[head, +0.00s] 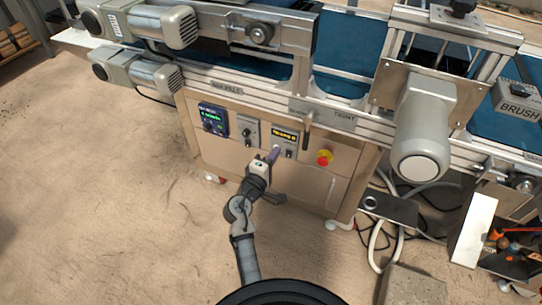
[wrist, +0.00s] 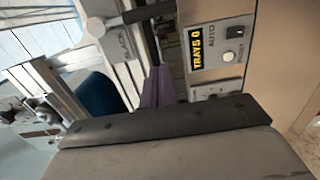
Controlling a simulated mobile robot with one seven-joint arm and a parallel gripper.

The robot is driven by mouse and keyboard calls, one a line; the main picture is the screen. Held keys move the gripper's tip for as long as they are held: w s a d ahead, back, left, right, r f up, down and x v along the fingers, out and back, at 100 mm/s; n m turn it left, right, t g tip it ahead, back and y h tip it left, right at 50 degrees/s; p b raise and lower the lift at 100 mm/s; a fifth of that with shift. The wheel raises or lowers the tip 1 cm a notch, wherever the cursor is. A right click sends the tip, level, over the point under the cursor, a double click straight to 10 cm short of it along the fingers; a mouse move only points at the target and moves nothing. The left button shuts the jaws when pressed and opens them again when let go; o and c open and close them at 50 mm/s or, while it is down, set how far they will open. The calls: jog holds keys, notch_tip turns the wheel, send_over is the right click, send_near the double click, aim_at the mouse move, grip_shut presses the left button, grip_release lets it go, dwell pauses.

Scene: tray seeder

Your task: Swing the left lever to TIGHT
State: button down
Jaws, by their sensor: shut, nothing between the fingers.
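A lever with a dark grip (head: 306,132) hangs down from the front rail, above the right part of the control panel. A label plate (head: 343,114) beside it on the rail seems to read TIGHT. In the wrist view a black-handled lever (wrist: 148,13) lies by a plate marked SLACK (wrist: 127,44); I cannot tell for sure that it is the same lever. My gripper (head: 272,156) is in front of the control panel, left of and below the lever, apart from it. Its purple fingers (wrist: 155,88) are shut and empty.
The cabinet carries a blue-screen controller (head: 213,120), a yellow TRAYS display (head: 285,135) and a red emergency stop button (head: 324,157). A grey motor (head: 422,140) juts out at right. Cables and a crate of tools lie on the floor at right; the floor at left is clear.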

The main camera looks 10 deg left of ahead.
aim_at(306, 148)
jog(key=w+d+p, duration=0.2)
jog(key=w+d, duration=0.3)
jog(key=d, duration=0.1)
jog(key=shift+w, duration=0.15)
jog(key=shift+d, duration=0.1)
dwell(0.3)
jog(key=shift+d+n, duration=0.15)
jog(key=shift+n, duration=0.25)
jog(key=shift+s+d+n+p, duration=0.2)
jog(key=shift+d+n+p, duration=0.05)
jog(key=shift+n+p, duration=0.05)
jog(key=d+n+p, duration=0.1)
jog(key=d+n, duration=0.1)
jog(key=n, duration=0.1)
jog(key=shift+s+d+p, duration=0.25)
jog(key=shift+s+p, duration=0.1)
jog(key=shift+s, duration=0.05)
jog(key=s+d+r+n+p, duration=0.2)
jog(key=d+r+n+p, duration=0.4)
jog(key=n+p, duration=0.3)
jog(key=d+n, duration=0.1)
jog(key=n, duration=0.3)
jog(key=shift+s+r+t+y+p, duration=0.15)
jog(key=shift+t+y+p, duration=0.15)
jog(key=shift+t+p, duration=0.1)
